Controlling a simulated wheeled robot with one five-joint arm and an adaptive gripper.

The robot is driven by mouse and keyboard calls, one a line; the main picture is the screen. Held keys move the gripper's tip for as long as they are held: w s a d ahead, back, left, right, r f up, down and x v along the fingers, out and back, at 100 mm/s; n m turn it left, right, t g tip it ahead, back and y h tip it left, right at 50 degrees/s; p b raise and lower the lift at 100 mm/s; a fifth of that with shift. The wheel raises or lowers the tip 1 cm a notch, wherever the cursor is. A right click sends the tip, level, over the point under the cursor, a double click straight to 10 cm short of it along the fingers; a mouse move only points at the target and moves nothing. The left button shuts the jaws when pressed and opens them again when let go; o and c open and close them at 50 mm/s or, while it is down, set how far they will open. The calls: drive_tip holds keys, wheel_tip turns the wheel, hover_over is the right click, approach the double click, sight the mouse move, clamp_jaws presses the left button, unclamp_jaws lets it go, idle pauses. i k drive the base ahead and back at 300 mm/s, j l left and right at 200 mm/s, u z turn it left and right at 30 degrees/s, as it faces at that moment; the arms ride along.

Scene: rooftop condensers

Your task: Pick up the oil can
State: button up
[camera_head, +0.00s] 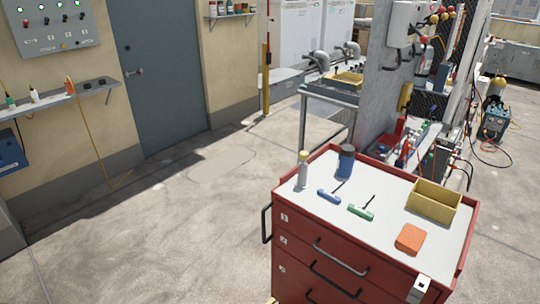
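A red tool cart (330,240) with a pale grey top stands at the lower right. Near its back left corner stands a small pale grey bottle (303,172) with a yellowish cap, upright. Just right of it stands a dark blue can (346,161), also upright. I cannot tell for sure which of the two is the oil can. The two stand apart. I cannot make out my gripper in the view.
On the cart top lie a blue-handled tool (329,196), a green-handled tool (362,212), an orange block or cloth (410,238) and a yellow open bin (433,201). A grey metal stand (329,100) is behind the cart. The concrete floor (170,220) to the left is clear.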

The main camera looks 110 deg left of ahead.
sight(346, 154)
drive_tip(key=u, duration=3.2)
